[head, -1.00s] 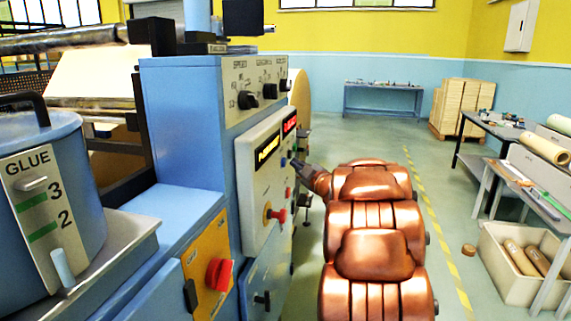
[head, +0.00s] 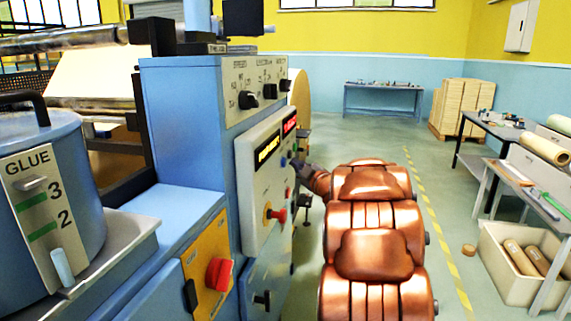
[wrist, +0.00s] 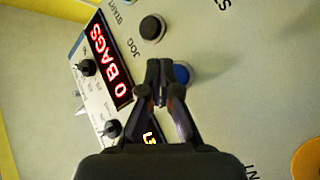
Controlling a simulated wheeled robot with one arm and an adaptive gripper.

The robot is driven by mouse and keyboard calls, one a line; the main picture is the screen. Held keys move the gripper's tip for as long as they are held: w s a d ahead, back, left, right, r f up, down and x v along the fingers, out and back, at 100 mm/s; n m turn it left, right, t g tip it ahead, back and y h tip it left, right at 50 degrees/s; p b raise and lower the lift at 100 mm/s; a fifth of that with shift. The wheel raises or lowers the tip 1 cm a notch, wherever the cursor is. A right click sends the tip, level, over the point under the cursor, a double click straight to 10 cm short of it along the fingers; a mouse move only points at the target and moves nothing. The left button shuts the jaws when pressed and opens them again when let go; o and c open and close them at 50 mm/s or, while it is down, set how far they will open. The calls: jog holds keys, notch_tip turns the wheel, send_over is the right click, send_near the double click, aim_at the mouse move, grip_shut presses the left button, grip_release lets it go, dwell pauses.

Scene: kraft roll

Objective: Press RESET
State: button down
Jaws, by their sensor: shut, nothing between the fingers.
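The pale control panel (head: 258,190) stands on the right side of the blue machine. In the wrist view a blue round button (wrist: 182,74) sits on it, partly covered by my fingertips. I cannot read a RESET label by it. A black round button (wrist: 152,27) is above, with the words START and JOG near it. My gripper (wrist: 158,78) is shut and empty, its tips at the left edge of the blue button. I cannot tell whether they touch the panel. In the head view my gripper (head: 299,165) is beside the panel's right edge.
A red display (wrist: 111,62) reads 0 BAGS. A red mushroom knob (head: 277,215) sticks out low on the panel, and black dials (head: 268,91) sit above it. A red rotary switch (head: 218,274) is nearer.

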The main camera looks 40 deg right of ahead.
jog(key=shift+w+a, duration=0.1)
jog(key=shift+w+a, duration=0.15)
jog(key=shift+w, duration=0.05)
jog(key=shift+w+a+b, duration=0.25)
jog(key=shift+w+b, duration=0.05)
jog(key=shift+w, duration=0.1)
dwell(1.1)
jog(key=shift+s+d, duration=0.1)
jog(key=shift+s, duration=0.1)
jog(key=shift+s+d, duration=0.35)
jog(key=shift+s, duration=0.15)
jog(key=s+d+p, duration=0.1)
jog(key=s, duration=0.1)
jog(key=s+d+p, duration=0.1)
jog(key=s+d, duration=0.1)
jog(key=shift+s, duration=0.1)
dwell(0.6)
dwell(0.6)
